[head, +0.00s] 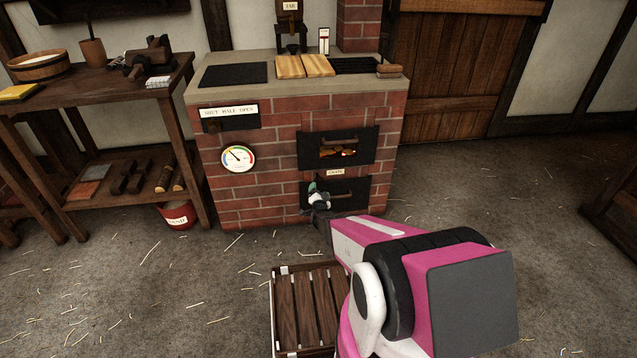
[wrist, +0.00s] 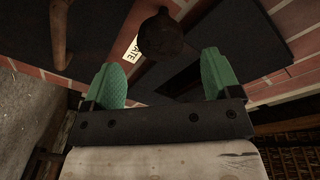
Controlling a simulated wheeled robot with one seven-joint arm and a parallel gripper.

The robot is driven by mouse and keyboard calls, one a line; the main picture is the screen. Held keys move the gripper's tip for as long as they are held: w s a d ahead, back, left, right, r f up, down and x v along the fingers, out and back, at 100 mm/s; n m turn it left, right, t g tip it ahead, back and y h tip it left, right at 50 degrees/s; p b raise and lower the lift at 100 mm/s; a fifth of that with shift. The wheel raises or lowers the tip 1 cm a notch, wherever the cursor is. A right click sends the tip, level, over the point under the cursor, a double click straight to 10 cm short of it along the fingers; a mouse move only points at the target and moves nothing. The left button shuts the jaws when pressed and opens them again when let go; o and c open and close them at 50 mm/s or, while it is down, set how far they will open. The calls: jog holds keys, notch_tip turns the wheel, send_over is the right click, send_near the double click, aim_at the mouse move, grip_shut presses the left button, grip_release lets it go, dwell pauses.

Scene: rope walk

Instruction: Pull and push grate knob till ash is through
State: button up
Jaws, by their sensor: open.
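The grate knob (wrist: 165,36), dark and round, shows in the wrist view just beyond my gripper (wrist: 161,78), roughly in line with the space between its green fingertips. My gripper is open and empty, and the fingers look apart from the knob. A partly covered white label ending in "ATE" lies beside the knob. In the head view my gripper (head: 318,190) is at the front of the brick stove, before the lower black door (head: 361,188). There the knob cannot be made out behind the gripper. No ash can be made out.
The brick stove (head: 260,190) has an upper fire door (head: 366,146) with orange glow inside. A round gauge (head: 238,158) and slider plate are on its left. A slatted wooden crate (head: 312,310) lies on the floor beside my arm. A red sand bucket (head: 178,216) stands left.

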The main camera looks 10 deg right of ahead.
aim_at(319, 184)
jog(key=w, duration=0.5)
jog(key=w+d, duration=0.1)
jog(key=w, duration=0.2)
jog(key=c, duration=1.3)
jog(key=shift+o, duration=0.2)
jog(key=s, duration=0.6)
jog(key=shift+s, duration=0.2)
jog(key=shift+w, duration=0.1)
jog(key=o, duration=1.3)
jog(key=shift+c, duration=0.2)
